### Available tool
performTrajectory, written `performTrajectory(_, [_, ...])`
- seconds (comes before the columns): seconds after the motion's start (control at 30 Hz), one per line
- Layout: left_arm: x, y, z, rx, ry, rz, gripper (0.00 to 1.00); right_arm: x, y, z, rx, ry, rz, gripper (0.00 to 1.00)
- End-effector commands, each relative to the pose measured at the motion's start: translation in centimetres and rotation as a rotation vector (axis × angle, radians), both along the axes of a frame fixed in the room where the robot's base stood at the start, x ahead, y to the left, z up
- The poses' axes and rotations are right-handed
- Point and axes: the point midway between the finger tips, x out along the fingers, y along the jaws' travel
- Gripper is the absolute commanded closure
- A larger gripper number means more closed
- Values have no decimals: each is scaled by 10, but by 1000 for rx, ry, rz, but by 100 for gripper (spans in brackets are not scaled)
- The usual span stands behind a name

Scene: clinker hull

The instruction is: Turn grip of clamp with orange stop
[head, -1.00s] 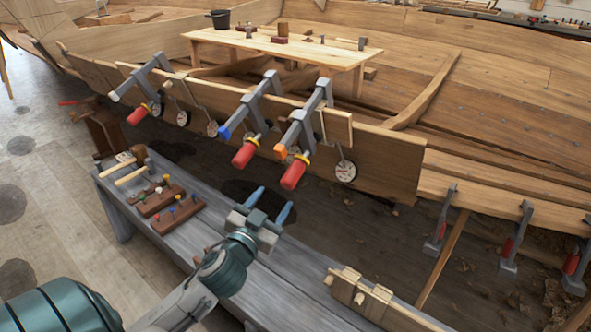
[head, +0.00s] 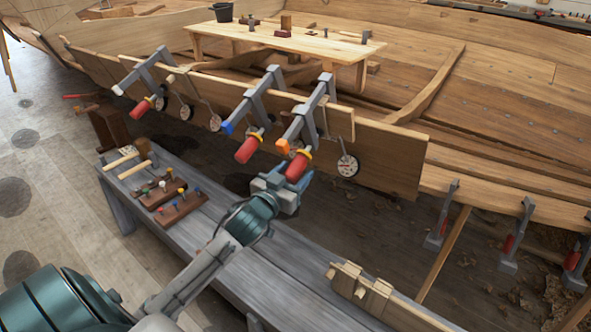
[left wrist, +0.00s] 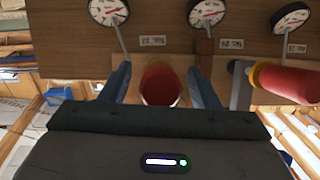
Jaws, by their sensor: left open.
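The clamp with the orange stop (head: 283,146) is the rightmost of three grey clamps on the upper plank. Its red grip (head: 298,166), with a yellow collar, points down toward me. My left gripper (head: 291,178) is open at the lower end of this grip. In the left wrist view, the red grip (left wrist: 160,84) lies between the two blue fingers, with a gap on each side. The orange stop cannot be made out in the wrist view. My right gripper is not in view.
The neighbouring clamp with a blue stop (head: 227,128) has its red grip (head: 248,149) close on the left. A third clamp (head: 141,75) is farther left. Round dials (head: 347,166) hang by the plank. A grey bench (head: 230,262) with tools and wooden blocks stands below.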

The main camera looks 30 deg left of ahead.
Motion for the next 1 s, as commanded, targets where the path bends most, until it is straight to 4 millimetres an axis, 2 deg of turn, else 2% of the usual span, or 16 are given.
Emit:
performTrajectory(0.17, [12,1,1,-1,-1,0,44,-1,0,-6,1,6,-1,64])
performTrajectory(0.43, [13,1,0,0,0,0,44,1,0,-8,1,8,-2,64])
performTrajectory(0.47, [13,1,0,0,0,0,48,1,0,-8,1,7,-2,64])
performTrajectory(0.67, [13,1,0,1,0,0,88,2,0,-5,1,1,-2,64])
performTrajectory(1.0, [13,1,1,45,2,18,89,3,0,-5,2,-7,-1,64])
